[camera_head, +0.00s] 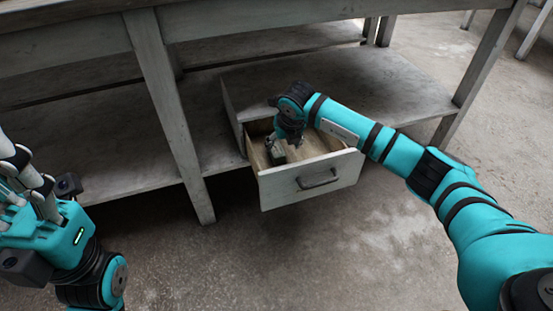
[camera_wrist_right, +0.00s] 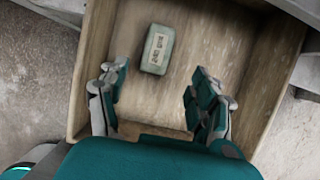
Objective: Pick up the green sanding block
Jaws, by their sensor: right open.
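The green sanding block (camera_wrist_right: 157,49) is a small pale-green block with a light printed label. It lies on the wooden floor of the open drawer (camera_wrist_right: 108,40), slightly tilted in the right wrist view. My right gripper (camera_wrist_right: 163,84) is open and empty; its fingers stand apart, with the block beyond their tips and roughly between them, not touched. In the head view my right gripper (camera_head: 283,148) reaches down into the drawer and largely hides the block. My left gripper (camera_head: 28,172) is at the left edge, away from the drawer, partly cut off.
The drawer front (camera_head: 312,182) with its dark handle faces me. The drawer walls stand close around my right gripper. A grey wooden workbench (camera_head: 225,22) with a lower shelf (camera_head: 365,80) and legs (camera_head: 168,115) surrounds the drawer. The concrete floor in front is clear.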

